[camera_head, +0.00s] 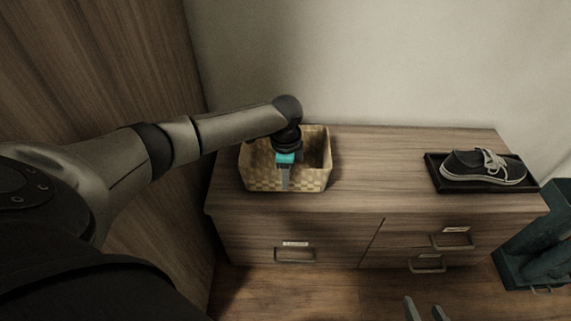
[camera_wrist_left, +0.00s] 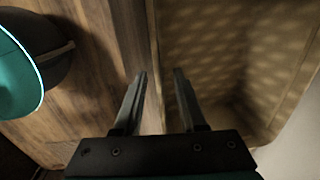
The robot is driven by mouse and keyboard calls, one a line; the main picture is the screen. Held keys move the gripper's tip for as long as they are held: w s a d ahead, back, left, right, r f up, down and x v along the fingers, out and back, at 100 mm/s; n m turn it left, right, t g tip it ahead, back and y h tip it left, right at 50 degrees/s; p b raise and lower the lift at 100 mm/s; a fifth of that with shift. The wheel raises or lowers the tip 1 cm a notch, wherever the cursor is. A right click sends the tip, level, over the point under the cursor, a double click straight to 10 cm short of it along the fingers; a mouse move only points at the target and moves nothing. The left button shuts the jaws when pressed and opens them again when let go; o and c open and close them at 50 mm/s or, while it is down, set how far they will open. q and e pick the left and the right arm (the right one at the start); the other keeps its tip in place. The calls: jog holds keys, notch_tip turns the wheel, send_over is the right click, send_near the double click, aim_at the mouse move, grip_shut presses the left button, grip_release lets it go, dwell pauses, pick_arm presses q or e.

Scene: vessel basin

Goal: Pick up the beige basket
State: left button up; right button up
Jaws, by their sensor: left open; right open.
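The beige woven basket (camera_head: 312,181) stands upright on the left part of the wooden cabinet top (camera_head: 375,165). My left gripper (camera_head: 286,188) reaches over the basket from above, with its fingers pointing down at the front wall. In the left wrist view, my left gripper (camera_wrist_left: 160,75) is open, and the rim of the basket (camera_wrist_left: 235,55) runs between the two fingers. One finger is on the inner side and one on the outer side; contact cannot be told. My right gripper (camera_head: 423,304) is open and empty at the bottom edge, in front of the cabinet.
A dark sneaker (camera_head: 482,167) sits on a black tray (camera_head: 436,172) at the right of the cabinet top. The drawers have handles (camera_head: 294,255) in front. A teal object (camera_head: 540,245) stands right of the cabinet. The top between basket and tray is clear.

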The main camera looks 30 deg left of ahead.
pick_arm(q)
grip_shut()
dwell(0.3)
dwell(1.2)
